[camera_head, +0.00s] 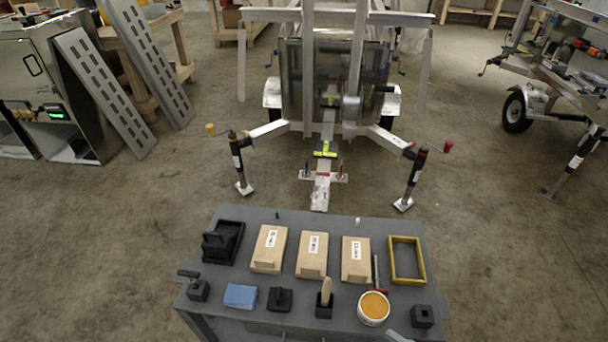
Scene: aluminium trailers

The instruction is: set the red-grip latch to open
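An aluminium trailer stands ahead, its tongue (321,190) pointing toward me. A small crosspiece on the tongue carries two short upright levers. The right one (340,168) looks red and may be the red-grip latch. The left one (312,166) looks dark, perhaps blue. Both look roughly upright, but they are too small to tell whether a latch is open or shut. A larger red knob (448,146) sits on the crank of the right jack, and a yellow knob (210,129) on the left jack's crank.
A grey table (345,222) stands between me and the tongue. Jacks (417,175) flank the tongue. Floor is open on both sides.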

